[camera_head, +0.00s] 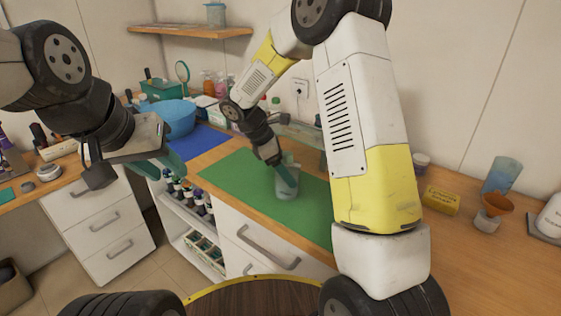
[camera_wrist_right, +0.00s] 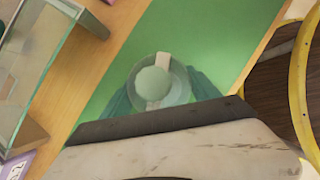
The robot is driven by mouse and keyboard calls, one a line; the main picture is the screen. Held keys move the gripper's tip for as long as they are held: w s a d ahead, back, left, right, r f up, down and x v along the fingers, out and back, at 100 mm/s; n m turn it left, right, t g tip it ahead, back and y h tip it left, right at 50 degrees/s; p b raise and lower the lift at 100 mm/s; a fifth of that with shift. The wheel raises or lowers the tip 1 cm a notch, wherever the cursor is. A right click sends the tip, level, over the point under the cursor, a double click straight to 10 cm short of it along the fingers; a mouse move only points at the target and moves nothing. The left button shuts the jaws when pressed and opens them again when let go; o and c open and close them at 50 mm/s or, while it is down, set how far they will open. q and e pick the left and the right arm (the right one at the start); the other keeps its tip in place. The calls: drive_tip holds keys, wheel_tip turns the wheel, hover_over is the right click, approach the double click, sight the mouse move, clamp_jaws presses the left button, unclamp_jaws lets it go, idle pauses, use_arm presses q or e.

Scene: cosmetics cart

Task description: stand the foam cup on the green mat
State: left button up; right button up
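The foam cup (camera_head: 289,186) is upright at the green mat (camera_head: 235,177), towards its right part. I cannot tell for certain whether its base touches the mat. In the right wrist view the cup (camera_wrist_right: 160,82) is seen from above, pale and round, with a light green round shape in its middle. My right gripper (camera_head: 282,177) points down at the cup. Its teal fingers lie against both sides of the cup in the wrist view, with no clear gap. My left gripper (camera_head: 130,168) is open and empty, in the air left of the counter.
A blue bowl (camera_head: 176,118) and blue mat (camera_head: 199,141) are beyond the green mat. Bottles (camera_head: 187,192) stand on the open shelf below. The mat's left part is clear.

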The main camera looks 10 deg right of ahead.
drive_tip(key=o, duration=0.3)
drive_tip(key=shift+r, duration=0.1)
drive_tip(key=v, duration=1.2)
drive_tip(key=s+d+r+m+t+y, duration=0.2)
drive_tip(key=s+d+m, duration=0.1)
drive_tip(key=s+m, duration=0.2)
drive_tip(key=s+d+r+m+t+y, duration=0.2)
drive_tip(key=s+m, duration=0.4)
drive_tip(key=s, duration=0.4)
drive_tip(key=s+d+r+m+t+y, duration=0.2)
drive_tip(key=s+d+r+m+y, duration=0.2)
drive_tip(key=s+m, duration=0.2)
drive_tip(key=shift+s, duration=0.65)
